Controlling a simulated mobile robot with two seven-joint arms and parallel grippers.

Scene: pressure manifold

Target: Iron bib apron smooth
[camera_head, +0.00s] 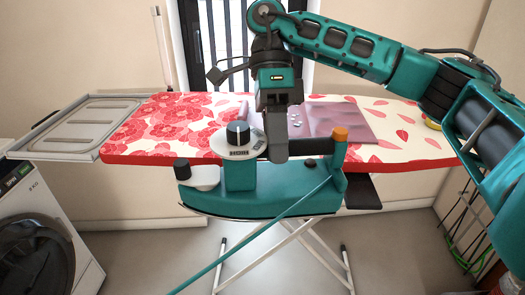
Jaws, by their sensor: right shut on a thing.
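A teal iron (240,195) with a dark dial, a white collar and an orange knob hangs level in front of the board's near edge, its sole clear of the cloth. My right gripper (278,148) comes down from above and is shut on the iron's dark handle. The mauve bib apron (348,118) lies on the ironing board (170,130), behind the iron. Part of the apron is hidden by the gripper and iron, and I cannot tell how creased it is. My left gripper is not in view.
A metal rack (78,128) extends from the board's left end. A washing machine (38,235) stands at the lower left. A small yellow object (432,124) sits at the board's right end. A teal cord (250,238) trails from the iron. The board's left part is clear.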

